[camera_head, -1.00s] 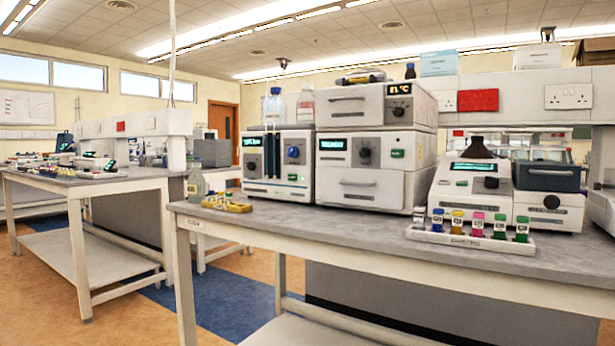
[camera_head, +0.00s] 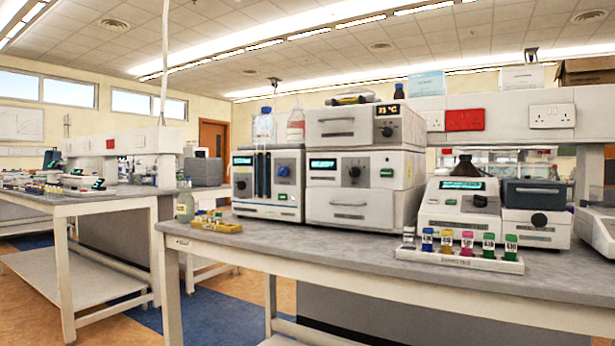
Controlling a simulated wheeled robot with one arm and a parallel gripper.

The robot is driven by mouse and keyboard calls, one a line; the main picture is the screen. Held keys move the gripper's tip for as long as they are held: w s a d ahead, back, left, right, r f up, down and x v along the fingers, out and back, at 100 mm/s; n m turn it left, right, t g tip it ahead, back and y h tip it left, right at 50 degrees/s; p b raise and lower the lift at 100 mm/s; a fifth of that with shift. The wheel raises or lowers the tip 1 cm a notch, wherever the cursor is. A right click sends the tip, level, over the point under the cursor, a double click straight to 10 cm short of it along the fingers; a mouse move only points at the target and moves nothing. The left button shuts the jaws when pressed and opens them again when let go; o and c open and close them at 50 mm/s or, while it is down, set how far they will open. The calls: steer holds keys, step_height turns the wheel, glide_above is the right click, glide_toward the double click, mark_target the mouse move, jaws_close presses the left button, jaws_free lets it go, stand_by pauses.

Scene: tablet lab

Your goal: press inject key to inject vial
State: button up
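My gripper is not in view. A stack of white instruments (camera_head: 362,165) stands on the near bench, with lit displays, dark knobs and small green keys. The middle unit has a green key (camera_head: 387,173) at the right of its front. The pump-like unit beside it (camera_head: 267,185) has another green key (camera_head: 283,196). I cannot read which key is the inject key. A yellow tray with small vials (camera_head: 217,225) sits at the bench's left end. A white rack (camera_head: 459,260) holds several labelled vials with blue, yellow, pink and green caps (camera_head: 467,242).
The near bench (camera_head: 340,248) has clear surface along its front edge. A white instrument with a dark bottle on top (camera_head: 460,203) stands behind the rack. Another bench (camera_head: 85,200) is at the left, with an open floor gap (camera_head: 215,305) between.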

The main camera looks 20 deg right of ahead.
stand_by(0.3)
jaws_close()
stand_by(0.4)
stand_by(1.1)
